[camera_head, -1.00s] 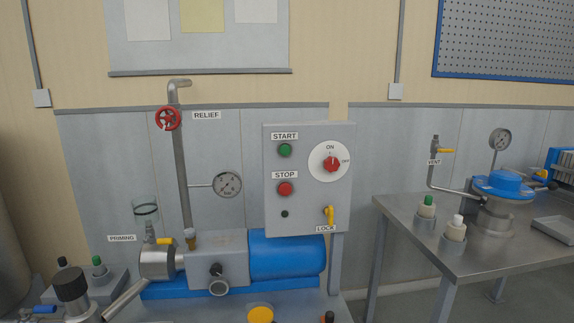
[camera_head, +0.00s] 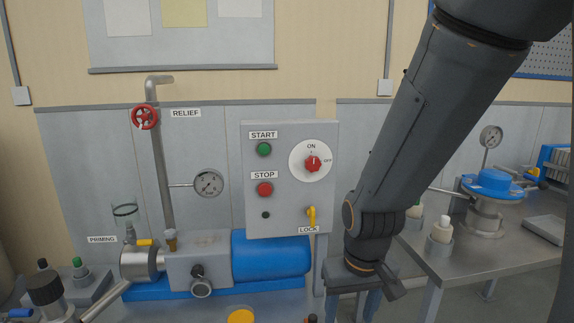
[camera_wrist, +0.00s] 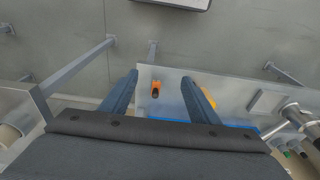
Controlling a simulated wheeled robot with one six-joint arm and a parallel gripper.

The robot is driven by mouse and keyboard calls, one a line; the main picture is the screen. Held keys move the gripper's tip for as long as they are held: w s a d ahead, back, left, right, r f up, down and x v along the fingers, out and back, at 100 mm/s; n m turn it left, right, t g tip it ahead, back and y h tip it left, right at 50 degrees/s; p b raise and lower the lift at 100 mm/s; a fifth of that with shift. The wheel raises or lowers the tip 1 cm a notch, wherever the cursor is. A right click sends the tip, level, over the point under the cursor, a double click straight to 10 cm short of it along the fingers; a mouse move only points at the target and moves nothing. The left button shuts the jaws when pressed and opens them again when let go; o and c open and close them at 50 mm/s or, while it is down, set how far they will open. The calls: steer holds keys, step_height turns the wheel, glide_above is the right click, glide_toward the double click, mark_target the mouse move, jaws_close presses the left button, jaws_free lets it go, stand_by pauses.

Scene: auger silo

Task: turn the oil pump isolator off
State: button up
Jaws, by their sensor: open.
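The oil pump isolator is a red knob (camera_head: 313,163) on a white round plate on the grey control box, in the head view. The knob's pale mark appears to point up at ON. A yellow lever (camera_head: 312,214) sits below it by the LOCK label. My gripper (camera_head: 353,305) is low, right of and below the box, pointing down and away from the knob. In the wrist view its two fingers (camera_wrist: 158,80) are apart with nothing held between them. The isolator is not in the wrist view.
Green START (camera_head: 264,149) and red STOP (camera_head: 265,189) buttons sit left of the knob. The blue pump motor (camera_head: 272,256) lies below the box. A steel table (camera_head: 470,262) stands right. A small orange item (camera_wrist: 155,85) lies below my gripper. The space before the knob looks clear.

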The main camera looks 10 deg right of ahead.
steer(key=w+r+t+p, duration=0.25)
steer(key=w+t, duration=0.25)
steer(key=w, duration=0.6)
steer(key=n+t+p, duration=0.2)
steer(key=t+p, duration=0.3)
steer(key=t, duration=0.6)
glide_toward(314, 165)
steer(key=w, duration=0.1)
steer(key=w+p, duration=0.2)
steer(key=w, duration=0.5)
steer(key=shift+w+f, duration=0.1)
steer(key=shift+w, duration=0.15)
steer(key=c, duration=1)
steer(key=shift+c, duration=0.2)
